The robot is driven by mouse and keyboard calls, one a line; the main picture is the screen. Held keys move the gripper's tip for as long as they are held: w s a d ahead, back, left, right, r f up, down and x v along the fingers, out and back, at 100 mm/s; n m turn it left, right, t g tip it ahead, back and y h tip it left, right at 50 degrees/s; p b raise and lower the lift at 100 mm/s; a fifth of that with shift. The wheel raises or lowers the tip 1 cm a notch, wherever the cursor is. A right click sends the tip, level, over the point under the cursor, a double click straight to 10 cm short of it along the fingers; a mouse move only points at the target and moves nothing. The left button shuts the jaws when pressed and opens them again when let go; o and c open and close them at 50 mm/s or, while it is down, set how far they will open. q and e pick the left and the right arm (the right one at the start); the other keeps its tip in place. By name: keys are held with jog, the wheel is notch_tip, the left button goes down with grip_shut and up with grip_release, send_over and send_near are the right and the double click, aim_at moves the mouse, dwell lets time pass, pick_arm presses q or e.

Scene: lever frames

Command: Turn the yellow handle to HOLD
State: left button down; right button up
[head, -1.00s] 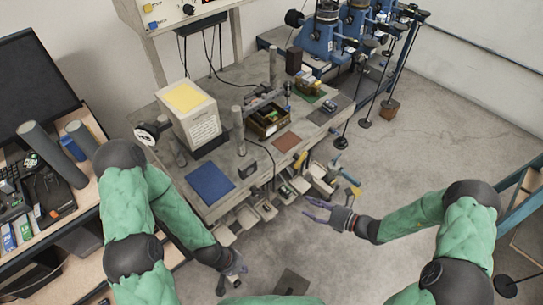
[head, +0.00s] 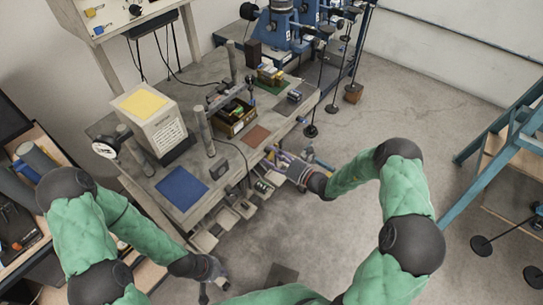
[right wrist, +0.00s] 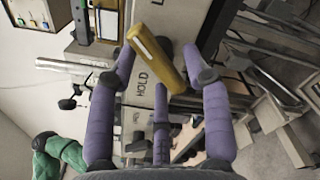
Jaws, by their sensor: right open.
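The yellow handle (right wrist: 158,60) lies slanted across the middle of the right wrist view, its lower end to the right. The word HOLD (right wrist: 142,84) is printed on the pale plate just left of that lower end. My right gripper (right wrist: 159,62) is open, with purple fingers on either side of the handle and a third finger below it. I cannot tell whether any finger touches it. In the head view my right gripper (head: 277,160) is at the workbench's front edge, and I cannot make out the handle there. My left gripper (head: 216,276) hangs low, away from the bench, its jaws unclear.
The workbench (head: 228,170) carries a white box with a yellow top (head: 150,115), a blue mat (head: 182,188) and a parts bin (head: 235,117). Small open bins (head: 228,218) hang along its front edge. A blue frame (head: 490,150) stands at the right. The floor between is clear.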

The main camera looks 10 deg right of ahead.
jog(key=shift+w+a, duration=0.45)
jog(key=shift+w, duration=0.05)
grip_shut()
